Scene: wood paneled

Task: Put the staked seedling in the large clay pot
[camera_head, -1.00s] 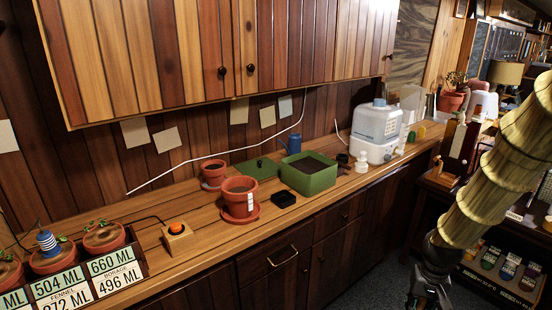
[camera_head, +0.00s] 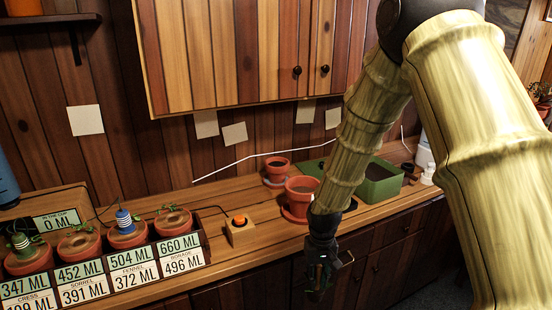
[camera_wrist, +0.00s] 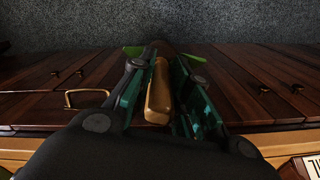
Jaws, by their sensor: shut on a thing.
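My gripper (camera_head: 322,272) hangs in front of the counter's front edge, below and in front of the large clay pot. In the wrist view my gripper (camera_wrist: 160,95) is shut on a tan, stake-like piece (camera_wrist: 159,92) with green leaves (camera_wrist: 134,51) showing past the fingers, which looks like the staked seedling. The seedling is too dark to make out in the head view. The large clay pot (camera_head: 298,188) stands on a red saucer on the counter, filled with brown soil; my arm partly hides its right side. A smaller clay pot (camera_head: 277,165) stands behind it.
A wooden block with an orange button (camera_head: 240,230) sits left of the large pot. Several labelled pots stand in a dark rack (camera_head: 207,242) at the left. A green soil box (camera_head: 381,186) is partly behind my arm. Wall cabinets (camera_head: 235,60) hang above the counter.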

